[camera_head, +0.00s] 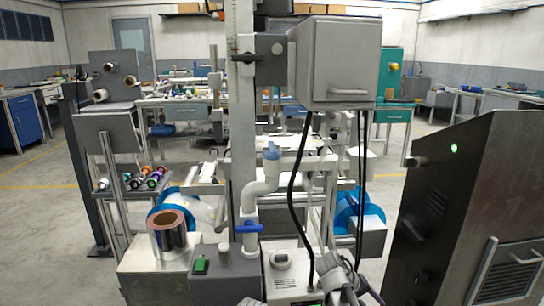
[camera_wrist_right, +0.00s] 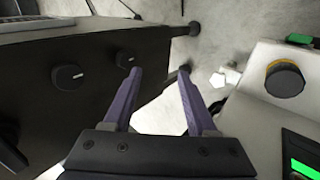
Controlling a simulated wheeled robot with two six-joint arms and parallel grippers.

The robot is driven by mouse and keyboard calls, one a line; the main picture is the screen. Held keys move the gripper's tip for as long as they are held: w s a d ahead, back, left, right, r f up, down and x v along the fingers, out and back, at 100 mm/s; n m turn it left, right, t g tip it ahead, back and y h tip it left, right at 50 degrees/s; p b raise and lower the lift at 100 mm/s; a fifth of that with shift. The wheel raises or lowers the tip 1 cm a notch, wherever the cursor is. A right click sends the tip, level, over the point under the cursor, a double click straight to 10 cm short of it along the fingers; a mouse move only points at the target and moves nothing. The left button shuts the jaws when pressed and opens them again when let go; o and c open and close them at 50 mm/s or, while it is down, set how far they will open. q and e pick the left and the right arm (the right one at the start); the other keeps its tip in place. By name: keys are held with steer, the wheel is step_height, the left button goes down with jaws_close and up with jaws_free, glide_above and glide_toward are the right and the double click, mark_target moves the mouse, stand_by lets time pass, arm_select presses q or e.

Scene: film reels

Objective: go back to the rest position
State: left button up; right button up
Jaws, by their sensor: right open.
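My right gripper (camera_wrist_right: 160,72) shows in the right wrist view with its two purple fingers spread apart. My left gripper is not in view. A film reel (camera_head: 172,237) with a shiny dark wrap and a brown core stands upright on a pale block (camera_head: 140,262) at the lower left.
A dark metal cabinet (camera_head: 440,215) stands close at the right; a dark panel with knobs (camera_wrist_right: 68,77) lies left of the right gripper. A pale box with a yellow-ringed knob (camera_wrist_right: 284,78) is at its right. A grey column and pipes rise centrally. Small rolls (camera_head: 153,178) lie on the left rack.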

steer(key=s+a+f+n+g+y+p, duration=0.1)
steer(key=s+a+n+y, duration=0.15)
steer(key=s+a, duration=0.75)
steer(key=s+a+f+n+y+p, duration=0.15)
steer(key=s+a+y, duration=0.35)
steer(key=a, duration=0.8)
step_height(320, 180, up, 38)
steer(key=s+p, duration=0.1)
steer(key=p, duration=3.6)
steer(key=shift+a+m+h+p, duration=0.15)
steer(key=shift+m+h+p, duration=0.15)
steer(key=shift+m+h, duration=0.15)
steer(key=shift+f, duration=0.15)
